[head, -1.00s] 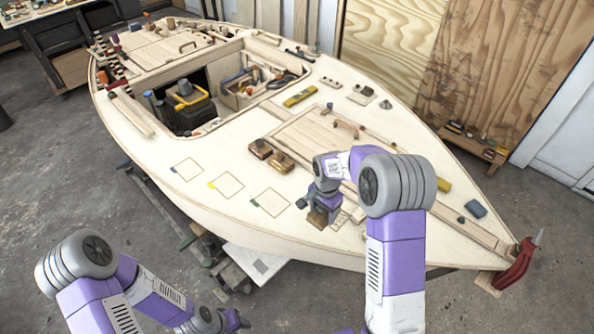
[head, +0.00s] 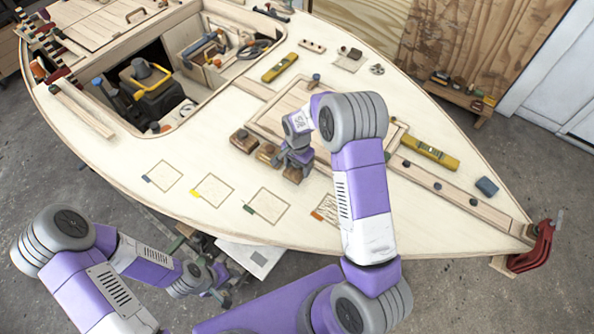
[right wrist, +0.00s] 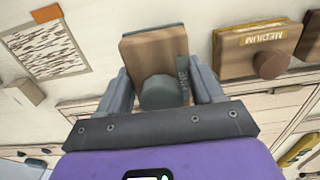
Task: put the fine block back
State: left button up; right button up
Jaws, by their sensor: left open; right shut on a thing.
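The fine block (right wrist: 155,48), a brown wooden block with a round grey knob and a label reading FINE, is between the fingers of my right gripper (right wrist: 160,82). In the head view the right gripper (head: 294,162) is shut on the fine block (head: 294,175), at the right end of a row with two similar blocks. I cannot tell whether it touches the deck. The medium block (right wrist: 257,50) is beside it, apart. My left gripper (head: 216,284) is open and empty, low beside the hull.
Outlined squares with blue (head: 162,176), yellow (head: 212,190) and green (head: 267,206) corner marks lie bare on the deck. A hatched square (right wrist: 45,48) lies nearby. Another block (head: 243,141) ends the row. A yellow level (head: 430,153) lies right of my right arm.

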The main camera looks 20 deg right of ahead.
aim_at(297, 171)
notch_tip(297, 171, down, 3)
jog(key=shift+f, duration=0.1)
jog(key=shift+w+f, duration=0.1)
jog(key=shift+f, duration=0.15)
jog(key=shift+f+b, duration=0.15)
jog(key=shift+b, duration=0.25)
jog(key=o, duration=1.2)
notch_tip(297, 171, up, 12)
jog(key=shift+r+p, duration=0.2)
jog(key=shift+p, duration=0.65)
